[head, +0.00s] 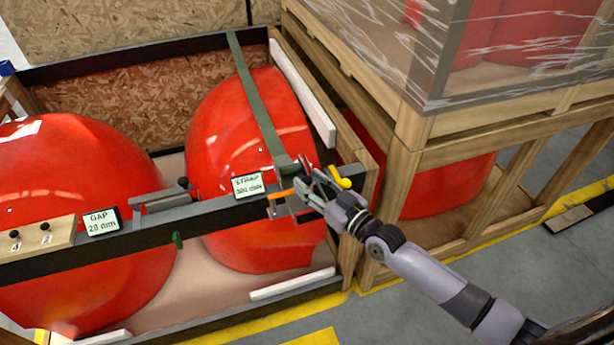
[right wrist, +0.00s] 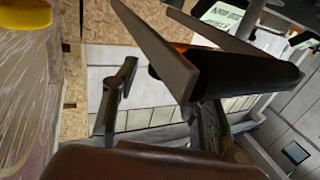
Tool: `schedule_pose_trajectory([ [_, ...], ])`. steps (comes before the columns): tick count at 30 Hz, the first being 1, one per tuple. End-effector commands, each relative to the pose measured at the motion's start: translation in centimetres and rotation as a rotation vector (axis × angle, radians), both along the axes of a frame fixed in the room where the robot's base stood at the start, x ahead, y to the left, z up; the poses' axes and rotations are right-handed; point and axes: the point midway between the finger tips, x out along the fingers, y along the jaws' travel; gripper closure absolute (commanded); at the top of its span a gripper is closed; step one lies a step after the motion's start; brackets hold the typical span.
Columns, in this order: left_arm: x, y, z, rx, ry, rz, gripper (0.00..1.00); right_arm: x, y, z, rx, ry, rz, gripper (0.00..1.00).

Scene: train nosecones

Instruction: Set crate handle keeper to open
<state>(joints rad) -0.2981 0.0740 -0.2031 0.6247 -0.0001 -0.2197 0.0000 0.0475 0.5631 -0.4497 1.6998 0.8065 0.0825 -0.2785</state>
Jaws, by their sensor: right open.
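My right gripper (head: 305,190) is at the right end of the crate's dark front rail (head: 225,212), by the strap end. It is open; its two pale fingers (right wrist: 147,10) show in the right wrist view. An orange lever-like piece (head: 281,194) sits just left of the fingers. In the right wrist view a dark cylinder (right wrist: 240,75) with an orange part lies close to the fingers; I cannot tell if they touch it. I cannot tell which piece is the handle keeper. The left gripper is not in view.
Large red nosecones (head: 80,185) fill the open crate. A green strap (head: 250,95) crosses one. Labels reading STRAP (head: 247,185) and GAP (head: 102,222) stand on the rail. A plastic-wrapped wooden crate (head: 410,130) stands close on the right.

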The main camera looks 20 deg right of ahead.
Motion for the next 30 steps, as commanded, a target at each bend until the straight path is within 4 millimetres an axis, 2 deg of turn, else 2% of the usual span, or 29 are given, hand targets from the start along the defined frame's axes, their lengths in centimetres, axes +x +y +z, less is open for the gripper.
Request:
schedule_pose_trajectory([
  [6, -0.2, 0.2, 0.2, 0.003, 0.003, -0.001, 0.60, 1.6, 0.7, 0.0, -0.002, -0.001, 0.000, 0.60],
  [15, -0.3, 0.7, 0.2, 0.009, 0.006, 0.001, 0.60, 1.7, 0.8, -0.1, -0.001, 0.000, 0.000, 0.60],
  [30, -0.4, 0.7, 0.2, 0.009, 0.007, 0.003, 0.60, 1.7, 0.8, 0.0, -0.001, 0.000, 0.000, 0.93],
])
